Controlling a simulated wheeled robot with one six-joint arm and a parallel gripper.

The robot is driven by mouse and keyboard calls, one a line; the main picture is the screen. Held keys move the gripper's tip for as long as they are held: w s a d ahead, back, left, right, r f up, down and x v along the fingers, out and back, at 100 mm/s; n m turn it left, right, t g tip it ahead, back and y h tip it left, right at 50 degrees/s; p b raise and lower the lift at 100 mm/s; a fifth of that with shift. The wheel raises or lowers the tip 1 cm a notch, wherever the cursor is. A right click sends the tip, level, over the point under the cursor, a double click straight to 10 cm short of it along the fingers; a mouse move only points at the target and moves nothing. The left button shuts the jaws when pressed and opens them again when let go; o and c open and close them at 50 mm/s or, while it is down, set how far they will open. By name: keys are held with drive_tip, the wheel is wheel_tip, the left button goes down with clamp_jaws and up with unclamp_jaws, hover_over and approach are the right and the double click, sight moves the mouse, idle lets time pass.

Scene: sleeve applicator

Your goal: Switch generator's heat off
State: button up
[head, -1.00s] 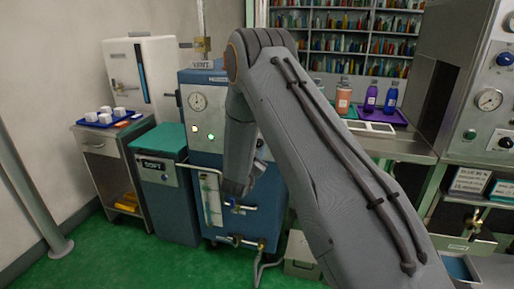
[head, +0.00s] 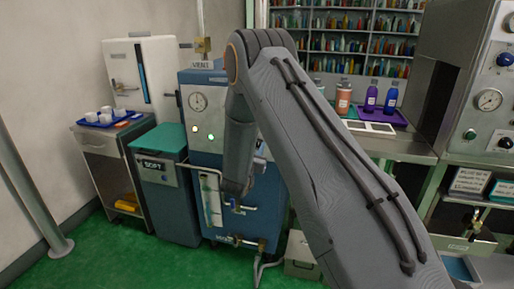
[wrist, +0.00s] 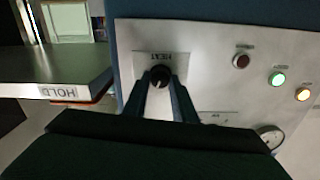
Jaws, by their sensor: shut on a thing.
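The generator is a blue cabinet (head: 270,205) with a pale front panel, in the middle of the head view. A black knob (wrist: 160,75) sits on a plate marked HEAT. My gripper (wrist: 161,84) is shut on this knob, one finger on each side. On the panel are a dark red lamp (wrist: 241,61), a lit green lamp (wrist: 278,79) and a lit orange lamp (wrist: 303,94). In the head view my arm hides the knob and the fingertips.
A gauge (head: 198,101) is on the generator's front. A teal-lidded bin (head: 163,168) marked SOFT stands to its left. A HOLD-marked surface (wrist: 62,92) lies left of my gripper. Green floor is clear in front.

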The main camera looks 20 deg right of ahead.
drive_tip(key=n, duration=0.6)
drive_tip(key=shift+a+p, duration=0.1)
drive_tip(key=shift+p, duration=0.2)
drive_tip(key=n, duration=0.6)
drive_tip(key=shift+w+f+n+p, duration=0.1)
drive_tip(key=shift+n+p, duration=0.2)
drive_tip(key=shift+n, duration=0.1)
drive_tip(key=o, duration=1)
drive_tip(key=shift+o, duration=0.2)
drive_tip(key=shift+a, duration=0.1)
drive_tip(key=v, duration=0.7)
drive_tip(key=shift+s+a+b, duration=0.2)
drive_tip(key=shift+s+b, duration=0.15)
